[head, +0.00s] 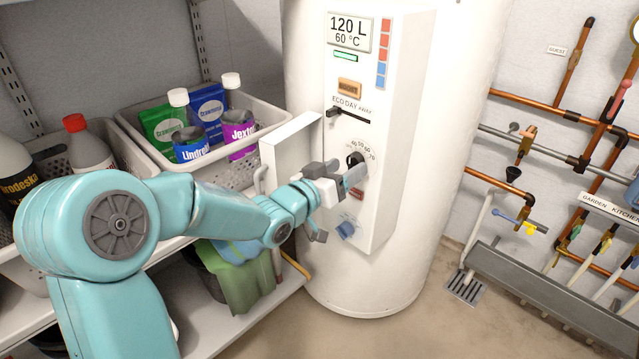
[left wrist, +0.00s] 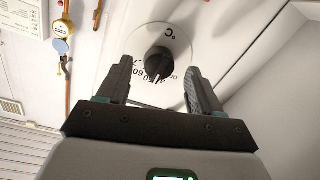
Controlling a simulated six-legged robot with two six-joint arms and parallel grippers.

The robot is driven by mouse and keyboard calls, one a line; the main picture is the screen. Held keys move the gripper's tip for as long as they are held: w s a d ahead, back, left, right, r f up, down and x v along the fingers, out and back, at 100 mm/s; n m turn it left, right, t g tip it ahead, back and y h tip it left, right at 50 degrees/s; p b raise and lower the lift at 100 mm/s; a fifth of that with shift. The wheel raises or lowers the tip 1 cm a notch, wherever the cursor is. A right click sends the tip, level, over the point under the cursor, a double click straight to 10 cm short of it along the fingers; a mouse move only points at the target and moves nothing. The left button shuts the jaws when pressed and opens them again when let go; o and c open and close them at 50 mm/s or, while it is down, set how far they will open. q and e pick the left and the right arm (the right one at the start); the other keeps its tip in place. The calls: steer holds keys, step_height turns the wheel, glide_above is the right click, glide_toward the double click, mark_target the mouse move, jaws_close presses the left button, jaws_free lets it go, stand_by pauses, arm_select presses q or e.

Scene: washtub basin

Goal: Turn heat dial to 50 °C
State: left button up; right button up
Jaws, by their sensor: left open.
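The heat dial (head: 355,158) is a black knob on a white round scale, on the front panel of the white water heater (head: 455,30). In the left wrist view the knob (left wrist: 159,62) shows between my fingers, with numbers and a °C mark around it. I cannot tell for certain which number it points at. The display (head: 350,32) reads 120 L and 60 °C. My left gripper (head: 347,180) is at the dial, its jaws open on either side of the knob; contact is not clear. My right gripper is not in view.
An open white panel door (head: 290,145) stands just left of the dial. A slider (head: 335,112) is above it and a blue knob (head: 346,230) below. A shelf basket (head: 262,110) of bottles is to the left, copper pipes (head: 540,105) to the right.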

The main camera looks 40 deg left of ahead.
arm_select(q)
steer(key=s+p, duration=0.1)
steer(key=s, duration=1.4)
steer(key=shift+r, duration=0.3)
